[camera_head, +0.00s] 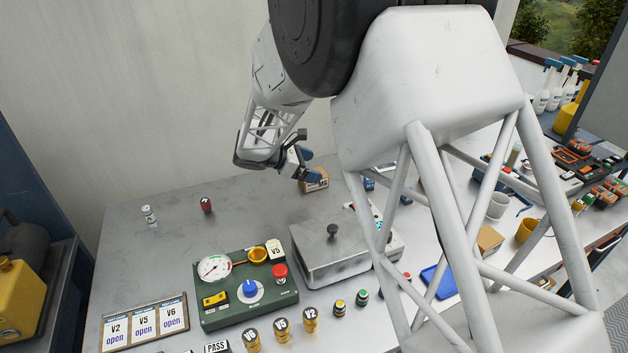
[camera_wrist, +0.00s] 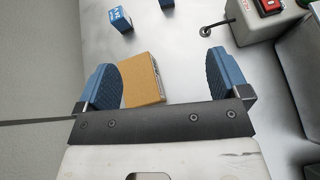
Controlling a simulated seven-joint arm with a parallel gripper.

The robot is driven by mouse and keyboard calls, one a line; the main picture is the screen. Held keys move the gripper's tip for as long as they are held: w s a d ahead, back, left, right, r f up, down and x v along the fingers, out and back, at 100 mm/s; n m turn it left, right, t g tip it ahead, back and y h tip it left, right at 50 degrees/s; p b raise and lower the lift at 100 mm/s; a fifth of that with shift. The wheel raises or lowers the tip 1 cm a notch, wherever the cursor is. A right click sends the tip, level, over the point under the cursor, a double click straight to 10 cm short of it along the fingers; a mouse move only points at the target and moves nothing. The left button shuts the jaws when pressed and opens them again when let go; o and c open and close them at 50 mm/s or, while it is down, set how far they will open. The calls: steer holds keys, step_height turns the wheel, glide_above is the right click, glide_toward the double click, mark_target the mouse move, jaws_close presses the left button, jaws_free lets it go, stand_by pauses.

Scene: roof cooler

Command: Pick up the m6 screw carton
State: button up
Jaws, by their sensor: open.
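The m6 screw carton (camera_head: 316,183) is a small brown cardboard box with M6 printed on its side. It sits on the grey metal bench, behind the metal box with a lid. My gripper (camera_head: 299,162) is just above and to the left of it in the head view. In the wrist view the carton (camera_wrist: 143,80) lies between the two blue fingers of my open gripper (camera_wrist: 163,75), nearer the left finger.
A metal box with a black knob (camera_head: 334,262) stands in front. A green gauge panel (camera_head: 244,288) is to its left. A dark red can (camera_head: 207,205) and a small white bottle (camera_head: 149,216) stand at left. Blue boxes (camera_wrist: 120,19) lie beyond the carton.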

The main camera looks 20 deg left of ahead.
steer(key=a+f+n, duration=0.1)
steer(key=a, duration=0.1)
steer(key=a+f+t, duration=0.1)
steer(key=a+f, duration=0.1)
steer(key=a, duration=0.1)
steer(key=s+a+f+n, duration=0.1)
steer(key=a, duration=0.2)
steer(key=shift+a+f+n+t, duration=0.2)
steer(key=shift+n+t, duration=0.1)
steer(key=shift+t, duration=0.1)
steer(key=shift+d, duration=0.15)
steer(key=shift+x, duration=1.25)
steer(key=shift+w+f, duration=0.1)
steer(key=shift+x, duration=2.5)
steer(key=shift+c, duration=0.4)
steer(key=c, duration=1.2)
